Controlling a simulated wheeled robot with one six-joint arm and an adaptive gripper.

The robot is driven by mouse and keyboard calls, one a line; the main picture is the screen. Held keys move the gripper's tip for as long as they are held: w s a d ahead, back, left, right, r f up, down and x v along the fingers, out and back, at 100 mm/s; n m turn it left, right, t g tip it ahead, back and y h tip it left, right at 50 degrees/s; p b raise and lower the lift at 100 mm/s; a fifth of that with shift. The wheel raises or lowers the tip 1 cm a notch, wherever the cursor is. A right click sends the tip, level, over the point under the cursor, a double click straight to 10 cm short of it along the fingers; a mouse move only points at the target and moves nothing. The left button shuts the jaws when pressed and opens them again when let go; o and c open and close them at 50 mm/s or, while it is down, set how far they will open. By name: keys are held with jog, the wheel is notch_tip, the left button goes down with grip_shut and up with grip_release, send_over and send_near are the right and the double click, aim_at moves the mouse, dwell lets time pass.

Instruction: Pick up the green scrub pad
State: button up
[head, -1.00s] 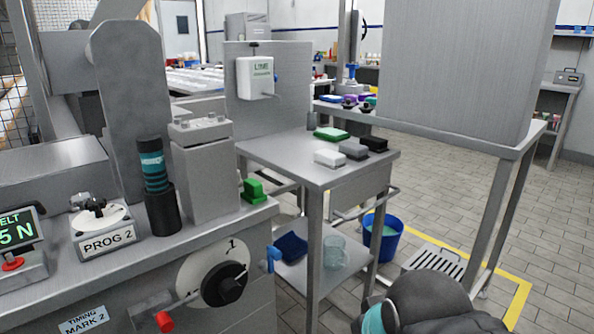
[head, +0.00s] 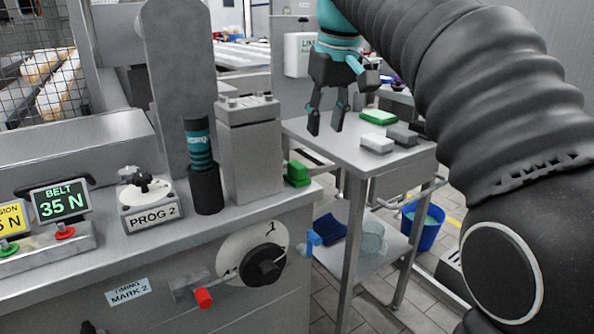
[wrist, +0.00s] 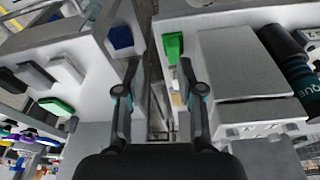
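A flat green pad (head: 378,117) with a pale edge, which looks like the scrub pad, lies at the back of the small metal table (head: 345,150). It shows at the left of the wrist view (wrist: 57,106). My gripper (head: 326,128) is open and empty, pointing down. In the head view it appears in front of the table's left part; the wrist view places it (wrist: 158,85) over the gap between table and machine, apart from the pad. A separate green block (head: 297,173) sits on the machine's right edge, also seen in the wrist view (wrist: 173,46).
A white block (head: 376,144), a grey block (head: 402,135) and a partly hidden dark one share the table with the pad. A grey box (head: 248,150) and a dark bottle (head: 205,180) stand on the machine. A blue bucket (head: 425,228) is below right.

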jog(key=w+a+r+n+g, duration=0.1)
jog(key=w+a+r+n, duration=0.1)
jog(key=w+a, duration=0.25)
jog(key=b, duration=0.4)
send_over(297, 164)
jog(key=f, duration=0.8)
jog(key=shift+s+f, duration=0.2)
jog(key=shift+f, duration=0.1)
jog(key=shift+w+f+b, duration=0.2)
jog(key=shift+f+b, duration=0.65)
jog(key=shift+f, duration=1.75)
grip_shut()
